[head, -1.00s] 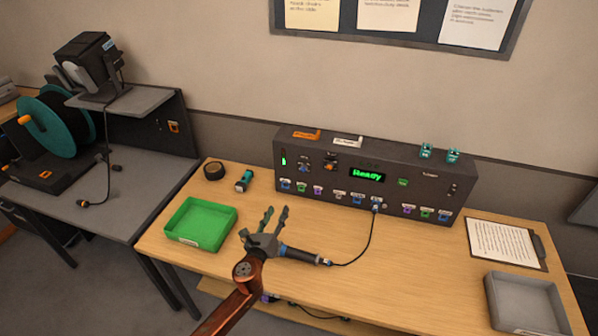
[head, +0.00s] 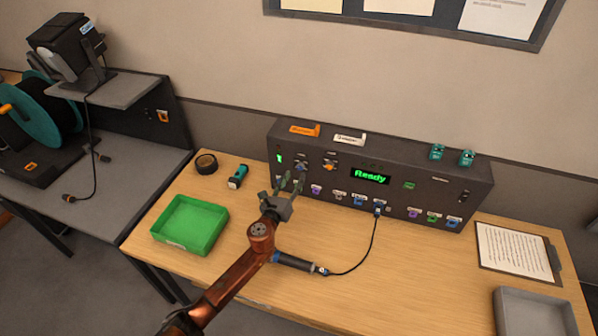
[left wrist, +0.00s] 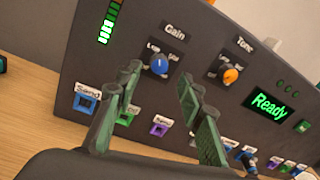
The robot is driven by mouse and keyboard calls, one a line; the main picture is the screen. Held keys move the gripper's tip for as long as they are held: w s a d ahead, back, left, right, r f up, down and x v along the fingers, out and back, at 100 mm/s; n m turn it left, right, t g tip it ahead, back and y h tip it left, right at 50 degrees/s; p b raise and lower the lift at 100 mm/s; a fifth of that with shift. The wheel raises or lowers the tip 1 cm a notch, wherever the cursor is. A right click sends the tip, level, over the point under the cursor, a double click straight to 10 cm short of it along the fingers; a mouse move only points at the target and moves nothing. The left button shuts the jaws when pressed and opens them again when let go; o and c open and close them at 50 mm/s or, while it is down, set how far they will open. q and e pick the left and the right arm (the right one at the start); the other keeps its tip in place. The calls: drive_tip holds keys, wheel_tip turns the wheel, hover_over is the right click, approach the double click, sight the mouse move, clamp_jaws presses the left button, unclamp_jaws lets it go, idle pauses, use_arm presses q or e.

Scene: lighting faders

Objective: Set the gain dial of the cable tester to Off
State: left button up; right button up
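The cable tester (head: 450,195) is a dark box at the back of the wooden table, with a green "Ready" display (head: 370,176). Its gain dial (left wrist: 159,64) is a blue knob under the "Gain" label in the left wrist view. An orange knob (left wrist: 231,76) under a second label is to its right. My left gripper (head: 290,183) is in front of the panel's left part, below the gain dial. In the left wrist view its two green-padded fingers (left wrist: 158,90) are spread, with nothing between them, apart from the dial. My right gripper is not in view.
A green tray (head: 155,238), a tape roll (head: 206,163) and a teal-black tool (head: 238,176) lie left of the tester. A cable with a dark handle (head: 295,262) runs to the panel. A clipboard (head: 515,250) and grey tray (head: 503,298) are at the right.

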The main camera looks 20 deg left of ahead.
sight(299, 169)
use_arm(q)
drive_tip(key=w, duration=0.2)
drive_tip(key=shift+w+f, duration=0.1)
drive_tip(key=shift+w, duration=0.3)
drive_tip(key=shift+w+d+b, duration=0.1)
drive_tip(key=shift+w+b, duration=0.25)
drive_tip(key=shift+w, duration=0.35)
drive_tip(key=c, duration=0.7)
clamp_jaws()
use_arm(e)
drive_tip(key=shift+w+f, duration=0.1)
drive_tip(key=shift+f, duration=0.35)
